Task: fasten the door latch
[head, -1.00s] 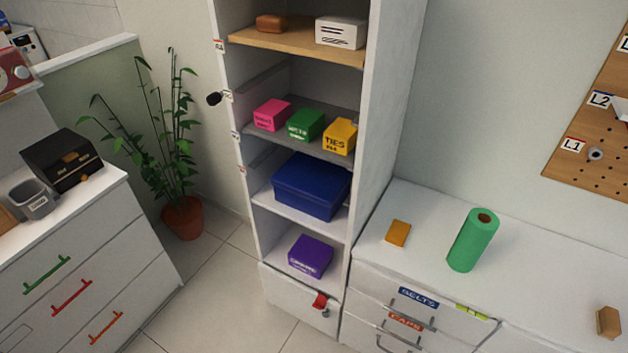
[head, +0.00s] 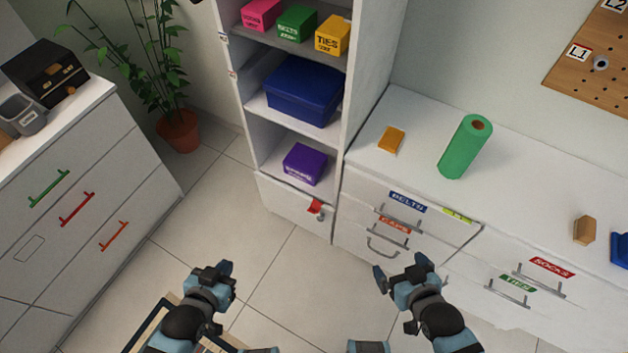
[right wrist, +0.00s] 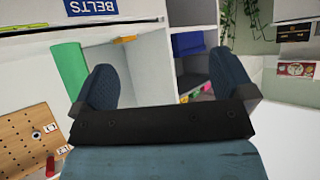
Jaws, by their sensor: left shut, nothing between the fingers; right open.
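The red latch (head: 314,206) is on the low white door (head: 285,203) at the bottom of the tall shelf unit, near the door's right edge. A small grey metal piece (head: 321,216) sits just below it. Whether the latch is engaged is too small to tell. My left gripper (head: 226,268) is shut and empty, low and left of the door, apart from it. My right gripper (head: 401,269) is open and empty, in front of the drawers, right of and apart from the latch. Its two spread fingers show in the right wrist view (right wrist: 168,82); I cannot make out the latch there.
Drawers with bar handles (head: 382,250) stand right of the latch. A purple box (head: 305,164) and a blue box (head: 304,92) sit on the shelves. Tiled floor (head: 285,275) is clear before the door.

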